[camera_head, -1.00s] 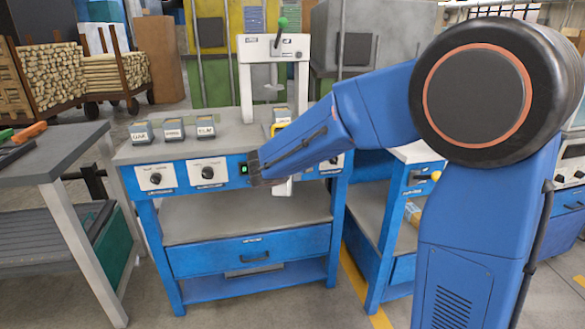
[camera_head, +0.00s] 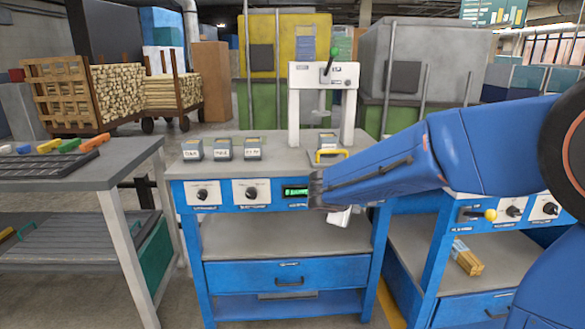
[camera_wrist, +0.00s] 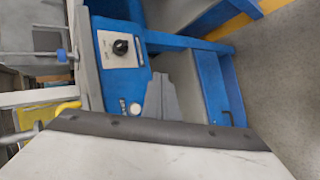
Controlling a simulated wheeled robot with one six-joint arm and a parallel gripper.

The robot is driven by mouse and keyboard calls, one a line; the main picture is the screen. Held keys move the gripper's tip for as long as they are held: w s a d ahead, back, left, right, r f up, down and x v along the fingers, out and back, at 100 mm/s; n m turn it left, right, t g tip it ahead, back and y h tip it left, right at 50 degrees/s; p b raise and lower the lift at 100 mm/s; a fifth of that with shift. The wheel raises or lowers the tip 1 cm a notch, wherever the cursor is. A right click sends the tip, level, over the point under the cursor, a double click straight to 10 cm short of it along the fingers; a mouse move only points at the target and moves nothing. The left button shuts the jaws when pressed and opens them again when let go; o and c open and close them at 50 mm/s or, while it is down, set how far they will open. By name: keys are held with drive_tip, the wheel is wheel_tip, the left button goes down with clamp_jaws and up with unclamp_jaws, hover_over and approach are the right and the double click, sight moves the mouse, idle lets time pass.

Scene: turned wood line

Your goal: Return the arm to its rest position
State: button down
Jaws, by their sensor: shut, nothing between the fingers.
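My blue arm reaches in from the right in the head view. Its forearm ends in front of the control panel (camera_head: 233,193) of the middle blue bench, beside the lit green display (camera_head: 296,191). A white part of my wrist shows just below the forearm's end; my gripper's fingers cannot be made out there. In the wrist view, my gripper (camera_wrist: 160,78) appears as a grey tapered shape, shut and empty, over the blue bench front. My white wrist housing fills the bottom of that view.
A white press frame (camera_head: 293,105) and labelled boxes (camera_head: 222,148) stand on the middle bench. A grey table (camera_head: 75,180) is at left, another blue bench (camera_head: 432,222) at right. Log carts (camera_head: 120,95) stand behind. Bare floor shows at bottom left.

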drive_tip(key=s+d+m+g+y, duration=0.1)
drive_tip(key=s+d+m+g, duration=0.2)
drive_tip(key=s, duration=0.8)
drive_tip(key=s+d+m+g+y, duration=0.1)
drive_tip(key=s+d+m, duration=0.2)
drive_tip(key=s+d, duration=0.5)
drive_tip(key=s+a+f+m+y, duration=0.1)
drive_tip(key=s+a+m+y, duration=0.1)
drive_tip(key=s, duration=0.7)
drive_tip(key=s+a+f+m+y, duration=0.1)
drive_tip(key=s+a+m+y, duration=0.1)
drive_tip(key=s+a, duration=0.3)
drive_tip(key=s, duration=0.4)
drive_tip(key=shift+f+m+y, duration=0.15)
drive_tip(key=shift+m+y, duration=0.15)
drive_tip(key=shift+m, duration=0.1)
drive_tip(key=shift+s, duration=0.1)
